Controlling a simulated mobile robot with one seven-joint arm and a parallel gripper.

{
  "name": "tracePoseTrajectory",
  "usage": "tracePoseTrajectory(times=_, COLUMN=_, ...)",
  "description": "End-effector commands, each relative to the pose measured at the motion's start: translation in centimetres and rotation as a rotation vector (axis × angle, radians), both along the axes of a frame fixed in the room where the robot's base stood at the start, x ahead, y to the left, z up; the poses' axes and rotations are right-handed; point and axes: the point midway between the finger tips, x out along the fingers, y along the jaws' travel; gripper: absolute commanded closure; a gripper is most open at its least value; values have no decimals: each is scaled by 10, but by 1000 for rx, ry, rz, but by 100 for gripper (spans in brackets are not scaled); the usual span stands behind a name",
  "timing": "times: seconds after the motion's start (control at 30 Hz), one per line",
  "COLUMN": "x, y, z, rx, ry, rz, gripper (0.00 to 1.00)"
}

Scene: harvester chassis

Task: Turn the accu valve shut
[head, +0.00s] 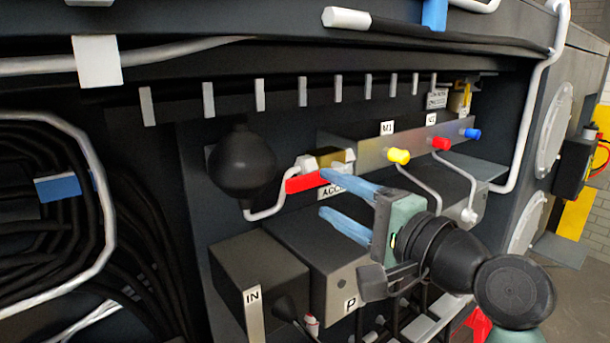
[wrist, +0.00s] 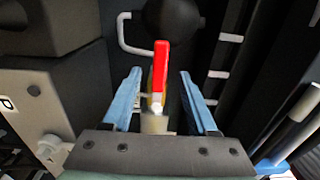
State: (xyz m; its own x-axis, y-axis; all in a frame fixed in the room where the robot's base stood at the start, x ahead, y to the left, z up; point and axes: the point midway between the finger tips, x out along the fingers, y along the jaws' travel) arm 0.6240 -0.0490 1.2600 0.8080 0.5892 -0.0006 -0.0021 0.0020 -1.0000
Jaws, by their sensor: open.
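The accu valve has a red lever handle (head: 304,183) and a brass-coloured body (head: 340,157), with a partly hidden "ACC" label below. A white pipe joins it beside a black ball-shaped accumulator (head: 242,162). My gripper (head: 322,194) is open and empty, its blue fingers pointing at the valve from the right. The upper finger covers the right end of the handle in the head view. In the wrist view the red handle (wrist: 161,65) lies between the two fingers of my gripper (wrist: 160,73), with a gap on both sides. I cannot tell how deep it sits between them.
A grey manifold block (head: 365,140) behind carries yellow (head: 398,156), red and blue caps with pipes. Dark boxes marked "IN" (head: 240,285) and "P" stand below my fingers. Black hoses (head: 50,220) fill the left side. A frame beam runs overhead.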

Motion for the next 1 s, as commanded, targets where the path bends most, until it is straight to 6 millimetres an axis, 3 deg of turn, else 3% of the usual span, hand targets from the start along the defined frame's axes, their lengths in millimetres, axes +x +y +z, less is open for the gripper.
tracePoseTrajectory(times=0.1, x=21, y=16, z=2, rx=-3, ry=0, rz=1, gripper=41)
tracePoseTrajectory(times=0.33, x=49, y=36, z=1, rx=-2, ry=-1, rz=1, gripper=41)
tracePoseTrajectory(times=0.77, x=57, y=41, z=0, rx=-3, ry=-3, rz=-2, gripper=41)
tracePoseTrajectory(times=1.0, x=57, y=41, z=0, rx=-2, ry=-3, rz=-2, gripper=83)
